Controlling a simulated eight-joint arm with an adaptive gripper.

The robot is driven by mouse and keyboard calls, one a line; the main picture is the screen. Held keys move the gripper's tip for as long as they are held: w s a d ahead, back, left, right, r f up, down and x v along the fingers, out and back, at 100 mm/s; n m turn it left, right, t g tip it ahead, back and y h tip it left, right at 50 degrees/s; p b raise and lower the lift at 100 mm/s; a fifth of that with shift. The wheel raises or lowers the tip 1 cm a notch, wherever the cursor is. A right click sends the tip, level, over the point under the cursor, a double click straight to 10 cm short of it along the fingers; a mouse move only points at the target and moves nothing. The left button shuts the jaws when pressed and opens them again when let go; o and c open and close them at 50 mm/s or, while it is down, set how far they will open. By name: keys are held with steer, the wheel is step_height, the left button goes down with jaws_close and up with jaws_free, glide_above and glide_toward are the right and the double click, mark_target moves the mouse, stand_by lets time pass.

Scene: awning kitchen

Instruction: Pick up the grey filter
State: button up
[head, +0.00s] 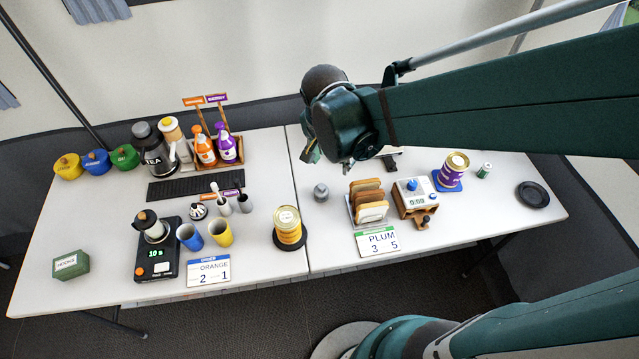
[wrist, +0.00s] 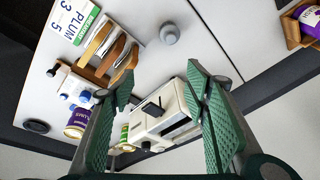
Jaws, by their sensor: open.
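A small grey object with a rounded knob on top, which looks like the grey filter (head: 321,192), stands upright on the white table, left of the toast rack. It also shows in the wrist view as a grey round piece (wrist: 170,35), near the top centre. My gripper (head: 311,153) is above the back of the table, higher than the filter and apart from it. In the wrist view its green ridged fingers (wrist: 160,88) are spread apart with nothing held. The filter lies beyond the fingertips, and a white appliance (wrist: 163,115) shows below between the fingers.
The toast rack (head: 368,203) stands just right of the filter. A jar on a dark round mat (head: 290,245) is at its front left. A wooden crate with bottles (head: 218,160) is further left. The table around the filter is clear.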

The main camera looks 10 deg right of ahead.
mark_target(320, 187)
steer(key=a+f+m, duration=0.1)
steer(key=f, duration=0.1)
steer(key=w+a+f+m, duration=0.1)
steer(key=f, duration=0.2)
steer(key=w+a+f+m+g+h+b, duration=0.1)
steer(key=f, duration=0.2)
steer(key=shift+a+f+m, duration=0.15)
steer(key=shift+a+m, duration=0.15)
steer(key=shift+a+f+m+h, duration=0.15)
steer(key=shift+f+m, duration=0.05)
steer(key=shift+f, duration=0.2)
steer(key=shift+a+f+m+h, duration=0.1)
steer(key=shift+f+m+h, duration=0.1)
steer(key=shift+f, duration=0.2)
steer(key=shift+b+x, duration=0.5)
steer(key=shift+x, duration=0.8)
steer(key=shift+f, duration=0.1)
steer(key=shift+b+x, duration=0.95)
steer(key=shift+x, duration=1.55)
steer(key=shift+s+a, duration=0.1)
steer(key=shift+a, duration=0.05)
steer(key=c, duration=1)
